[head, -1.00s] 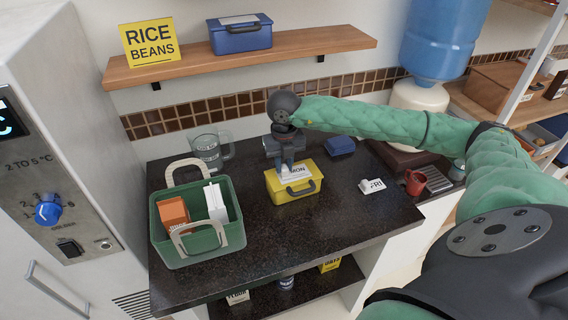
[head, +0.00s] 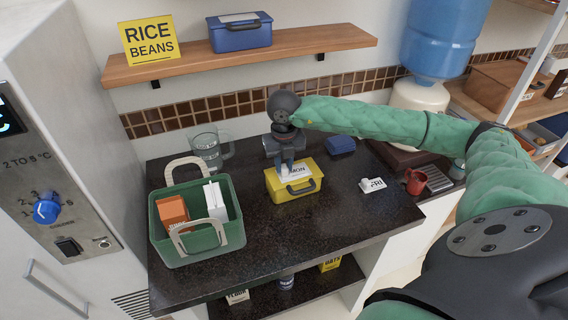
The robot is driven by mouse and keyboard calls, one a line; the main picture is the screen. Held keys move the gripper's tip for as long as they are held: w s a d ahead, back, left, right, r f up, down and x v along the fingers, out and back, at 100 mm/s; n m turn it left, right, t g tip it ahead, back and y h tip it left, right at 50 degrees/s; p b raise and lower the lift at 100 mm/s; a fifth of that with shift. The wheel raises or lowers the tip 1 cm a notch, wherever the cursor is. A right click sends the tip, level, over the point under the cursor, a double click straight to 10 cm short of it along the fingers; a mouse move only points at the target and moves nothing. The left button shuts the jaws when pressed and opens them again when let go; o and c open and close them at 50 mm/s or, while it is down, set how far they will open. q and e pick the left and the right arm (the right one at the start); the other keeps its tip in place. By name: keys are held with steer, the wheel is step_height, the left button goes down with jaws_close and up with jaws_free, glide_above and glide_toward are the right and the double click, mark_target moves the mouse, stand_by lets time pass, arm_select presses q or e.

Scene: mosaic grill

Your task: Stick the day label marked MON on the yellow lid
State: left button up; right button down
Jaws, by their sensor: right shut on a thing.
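The yellow lunch box (head: 297,193) stands on the dark counter with its lid up and a dark handle at its front. The white MON label (head: 296,173) lies flat at the yellow lid. My right gripper (head: 287,165) points down from above and is shut on the MON label's back part. I cannot tell if the label is fully pressed to the lid. The white FRI label (head: 372,185) lies on the counter to the right. My left gripper is not in view.
A green basket (head: 199,246) with cartons stands at the left, a glass jug (head: 207,150) behind it. A blue box (head: 341,145) and a red mug (head: 415,183) are at the back right. The counter front is clear. A wooden shelf (head: 240,59) is above.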

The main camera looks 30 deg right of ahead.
stand_by(0.3)
steer(key=c, duration=0.6)
jaws_free()
steer(key=shift+r+p, duration=1.05)
steer(key=shift+r, duration=2.95)
